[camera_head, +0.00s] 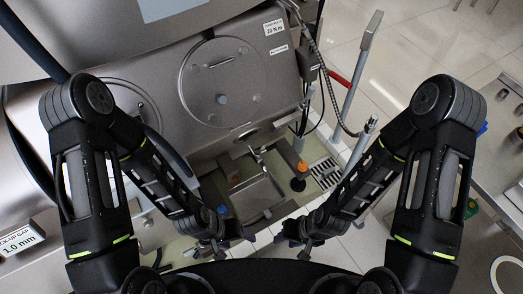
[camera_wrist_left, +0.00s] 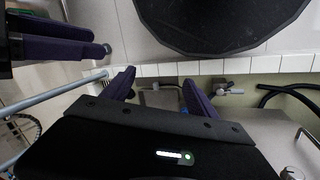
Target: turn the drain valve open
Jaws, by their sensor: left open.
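My left gripper (camera_head: 236,238) is low in front of the machine in the head view. In the left wrist view its two purple fingers (camera_wrist_left: 160,92) are spread apart with nothing between them. Beyond them, small grey metal fittings with a lever-like handle (camera_wrist_left: 228,90) show near a pale tiled edge. I cannot tell for sure which fitting is the drain valve. In the head view a small metal T-shaped fitting (camera_head: 257,153) stands by the basin. My right gripper (camera_head: 290,238) is to the right, apart from the left; its purple fingers (camera_wrist_left: 62,40) show at the wrist view's upper left.
The steel machine with a round cover (camera_head: 222,80) fills the back. A sunken basin (camera_head: 255,195), a black post with an orange top (camera_head: 300,170) and a floor grate (camera_head: 325,172) lie before it. A grey hose (camera_head: 318,60) hangs behind. A steel table (camera_head: 495,150) stands right.

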